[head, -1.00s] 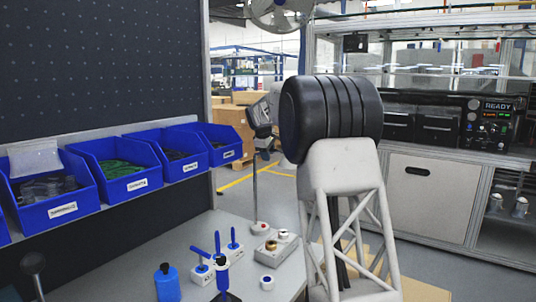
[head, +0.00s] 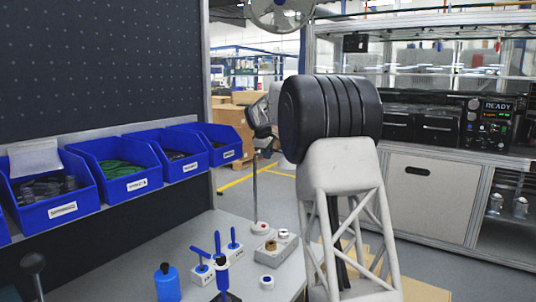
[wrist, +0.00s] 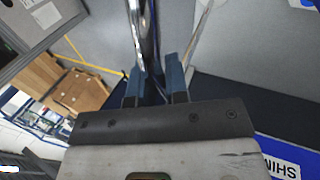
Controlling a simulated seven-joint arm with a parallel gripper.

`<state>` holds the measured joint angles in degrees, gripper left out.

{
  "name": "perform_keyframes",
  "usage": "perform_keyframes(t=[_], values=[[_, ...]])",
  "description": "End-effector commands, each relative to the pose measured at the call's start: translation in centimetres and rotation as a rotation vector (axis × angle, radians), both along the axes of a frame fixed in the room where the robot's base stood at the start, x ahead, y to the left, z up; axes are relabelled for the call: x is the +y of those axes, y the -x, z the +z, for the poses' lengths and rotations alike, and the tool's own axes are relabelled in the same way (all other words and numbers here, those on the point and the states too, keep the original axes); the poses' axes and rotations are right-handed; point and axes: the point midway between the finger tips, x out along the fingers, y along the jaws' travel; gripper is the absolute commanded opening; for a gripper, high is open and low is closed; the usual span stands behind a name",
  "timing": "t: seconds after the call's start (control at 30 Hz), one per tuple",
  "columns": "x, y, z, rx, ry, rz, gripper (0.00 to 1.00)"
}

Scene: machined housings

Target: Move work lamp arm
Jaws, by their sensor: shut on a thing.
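The work lamp stands on the bench in the head view, with a thin upright metal pole (head: 254,185) on a round pale base (head: 260,227). A dark and grey shape (head: 261,117) is at the top of the pole, partly behind my black and white arm; I cannot tell lamp head from gripper there. In the wrist view my gripper (wrist: 156,84) has its two blue fingers shut on a narrow dark and silvery piece (wrist: 149,40), which looks like the lamp's arm. The exact contact is hidden between the fingers.
Blue bins (head: 118,170) line a shelf at the left. On the bench are a blue bottle (head: 167,283), blue-handled tools (head: 221,262), a white ring (head: 267,282) and a grey block with round parts (head: 278,245). A blue bin edge (wrist: 282,152) shows in the wrist view.

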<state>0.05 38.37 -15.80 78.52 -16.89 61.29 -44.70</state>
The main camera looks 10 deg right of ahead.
Motion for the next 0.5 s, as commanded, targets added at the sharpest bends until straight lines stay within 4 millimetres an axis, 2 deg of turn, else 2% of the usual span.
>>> perform_keyframes(t=[0.27,0.5], values=[[0.9,0.6,0.1,0.0,0.001,-0.12,0.0],[1.8,1.1,0.1,0.0,0.001,-0.293,0.0]])
